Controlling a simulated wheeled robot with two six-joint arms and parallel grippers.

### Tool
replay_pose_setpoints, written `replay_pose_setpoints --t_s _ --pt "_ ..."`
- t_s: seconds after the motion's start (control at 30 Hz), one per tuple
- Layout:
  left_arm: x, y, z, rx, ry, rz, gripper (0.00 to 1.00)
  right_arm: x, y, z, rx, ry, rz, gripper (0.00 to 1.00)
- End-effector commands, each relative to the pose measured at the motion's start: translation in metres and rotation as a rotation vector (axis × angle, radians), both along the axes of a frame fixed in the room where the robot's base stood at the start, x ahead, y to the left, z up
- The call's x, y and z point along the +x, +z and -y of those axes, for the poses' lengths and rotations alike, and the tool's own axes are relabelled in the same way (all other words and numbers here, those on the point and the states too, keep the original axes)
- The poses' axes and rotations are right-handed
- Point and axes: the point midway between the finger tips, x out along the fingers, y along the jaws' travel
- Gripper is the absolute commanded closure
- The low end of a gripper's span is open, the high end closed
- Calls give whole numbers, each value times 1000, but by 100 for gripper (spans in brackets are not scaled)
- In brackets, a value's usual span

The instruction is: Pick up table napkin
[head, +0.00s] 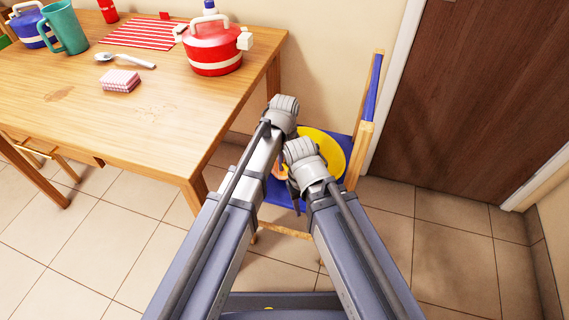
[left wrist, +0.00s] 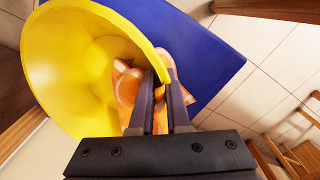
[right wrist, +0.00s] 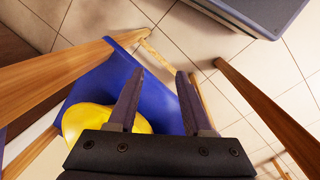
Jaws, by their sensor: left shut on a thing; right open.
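An orange and white patterned table napkin (left wrist: 128,86) shows in the left wrist view, beside the rim of a yellow bowl (left wrist: 75,60). My left gripper (left wrist: 163,92) is shut on the napkin, with orange cloth showing at its fingertips. The bowl's rim comes right up to these fingertips; whether it is also pinched I cannot tell. In the head view the napkin (head: 277,171) is mostly hidden behind my arms. My right gripper (right wrist: 157,88) is open and empty above the blue chair seat (right wrist: 110,75).
The yellow bowl is on a blue chair by the wall, near a brown door (head: 480,90). A wooden table (head: 60,95) at left holds a red pot (head: 213,50), a teal mug (head: 66,28), a spoon (head: 125,60) and a checkered block (head: 121,81). Tiled floor is clear at right.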

Motion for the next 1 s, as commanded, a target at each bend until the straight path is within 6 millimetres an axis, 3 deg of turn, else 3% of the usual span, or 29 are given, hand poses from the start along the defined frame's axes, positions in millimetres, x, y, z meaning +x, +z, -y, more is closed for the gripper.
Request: replay_pose_setpoints --t_s 0.03,0.4,1.0 --pt "0 20 0 1 0 0 100 0 20 0 2 0 -1 50" --pt "0 84 0 0 1 0 100 -1 84 -2 10 -4 -4 50" --pt "0 85 0 0 1 0 100 -1 85 -2 11 -3 -4 50"
